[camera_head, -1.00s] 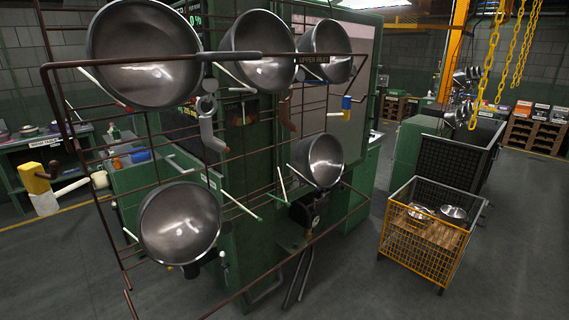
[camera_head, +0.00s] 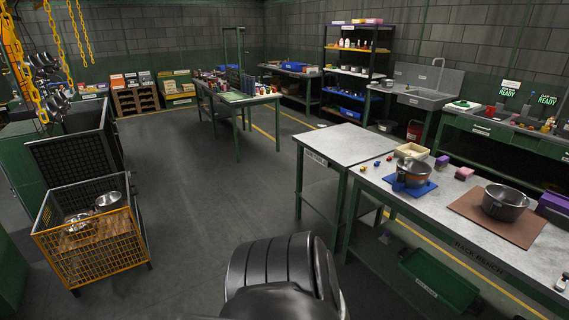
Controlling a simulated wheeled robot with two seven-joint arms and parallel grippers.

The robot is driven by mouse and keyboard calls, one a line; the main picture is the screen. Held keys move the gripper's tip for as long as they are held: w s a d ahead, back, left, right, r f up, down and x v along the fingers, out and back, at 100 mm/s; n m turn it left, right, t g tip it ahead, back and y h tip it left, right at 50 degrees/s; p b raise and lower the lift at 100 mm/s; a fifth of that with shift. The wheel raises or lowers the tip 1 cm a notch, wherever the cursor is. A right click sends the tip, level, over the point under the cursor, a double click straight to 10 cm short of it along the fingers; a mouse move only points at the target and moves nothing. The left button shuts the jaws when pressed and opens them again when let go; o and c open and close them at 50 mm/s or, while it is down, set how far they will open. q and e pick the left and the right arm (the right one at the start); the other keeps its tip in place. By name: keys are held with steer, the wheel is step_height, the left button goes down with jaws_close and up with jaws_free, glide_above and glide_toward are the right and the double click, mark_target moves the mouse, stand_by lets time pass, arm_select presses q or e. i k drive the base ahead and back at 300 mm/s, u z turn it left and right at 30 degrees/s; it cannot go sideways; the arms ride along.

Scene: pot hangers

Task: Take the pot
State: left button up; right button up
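A steel pot (camera_head: 411,172) stands upright on a blue mat (camera_head: 395,190) on the grey-topped bench at the right. A second steel pot (camera_head: 504,202) stands upright on a brown mat (camera_head: 466,206) on the same bench, nearer and further right. Two more shiny pots or pans, one (camera_head: 109,201) and another (camera_head: 77,222), lie in a yellow wire crate at the left. Which pot the task means cannot be told from this view. Neither of my grippers shows; only a black ribbed part of my own body rises at the bottom middle.
The bench (camera_head: 480,252) also holds a beige tray (camera_head: 412,151), small coloured pieces and sponge-like blocks. A green bin (camera_head: 440,280) sits below. The yellow wire crate (camera_head: 95,253) stands at the left. Between them the floor (camera_head: 205,195) is clear.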

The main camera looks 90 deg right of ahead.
mark_target(503, 203)
steer(key=z, duration=0.35)
steer(key=k, duration=0.2)
steer(key=z, duration=4)
steer(key=k, duration=0.65)
steer(key=u, duration=0.6)
steer(key=i, duration=1)
steer(key=u, duration=0.35)
steer(key=i, duration=1)
steer(key=z, duration=1)
steer(key=i, duration=0.75)
steer(key=z, duration=0.85)
